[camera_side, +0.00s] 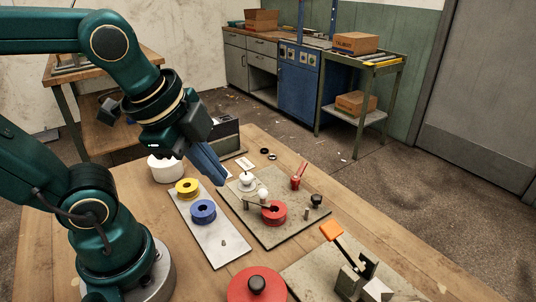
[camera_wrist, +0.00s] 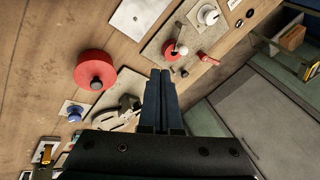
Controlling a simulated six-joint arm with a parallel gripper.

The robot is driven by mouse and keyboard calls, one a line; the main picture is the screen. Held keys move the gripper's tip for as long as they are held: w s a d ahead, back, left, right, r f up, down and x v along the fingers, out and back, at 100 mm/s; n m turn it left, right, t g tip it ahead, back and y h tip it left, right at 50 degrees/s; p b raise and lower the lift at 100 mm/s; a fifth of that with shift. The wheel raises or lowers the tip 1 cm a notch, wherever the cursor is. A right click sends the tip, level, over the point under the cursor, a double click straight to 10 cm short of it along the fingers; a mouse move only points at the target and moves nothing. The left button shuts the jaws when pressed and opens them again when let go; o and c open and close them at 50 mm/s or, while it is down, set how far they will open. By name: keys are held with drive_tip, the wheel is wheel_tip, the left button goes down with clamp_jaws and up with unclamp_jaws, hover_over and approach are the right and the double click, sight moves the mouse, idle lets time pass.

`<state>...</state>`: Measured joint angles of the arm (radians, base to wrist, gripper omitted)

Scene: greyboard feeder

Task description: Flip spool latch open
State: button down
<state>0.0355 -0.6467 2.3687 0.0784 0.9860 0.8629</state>
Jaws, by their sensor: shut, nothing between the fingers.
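A red spool (camera_side: 274,213) sits on a grey board (camera_side: 291,231) in the side view. A thin dark bar, seemingly the latch (camera_side: 255,206), reaches across its top, with a white ball knob (camera_side: 263,194) beside it. In the wrist view, the red spool (camera_wrist: 169,51) and white ball (camera_wrist: 183,50) are beyond my fingertips. The latch's exact angle is too small to tell. My gripper (camera_side: 222,183) is shut and empty, its blue fingers pointing down, above and left of the spool. Its closed fingertips also show in the wrist view (camera_wrist: 160,74).
A red lever (camera_side: 298,178), white spool (camera_side: 247,182) and black knob (camera_side: 317,200) stand on the same board. Yellow (camera_side: 187,187) and blue (camera_side: 203,211) spools sit on a pale plate to the left. A large red disc (camera_side: 250,287) and orange-handled clamp (camera_side: 331,231) are in front.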

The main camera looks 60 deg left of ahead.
drive_tip(key=shift+w+d+f+m+g+y, duration=0.3)
drive_tip(key=shift+w+d+m+g, duration=0.3)
drive_tip(key=shift+m, duration=2.2)
drive_tip(key=shift+w+d+f+m+g+y, duration=0.15)
drive_tip(key=shift+w+d+f+m+g, duration=0.45)
drive_tip(key=shift+m, duration=2.2)
drive_tip(key=shift+w+d+f+m+g+y, duration=0.25)
drive_tip(key=shift+w+m, duration=0.65)
drive_tip(key=shift+m, duration=1.9)
drive_tip(key=shift+a, duration=0.1)
drive_tip(key=x, duration=0.9)
drive_tip(key=shift+f, duration=0.15)
drive_tip(key=shift+w+a, duration=0.95)
drive_tip(key=shift+w, duration=0.1)
drive_tip(key=shift+w+a, duration=0.4)
drive_tip(key=shift+w, duration=0.05)
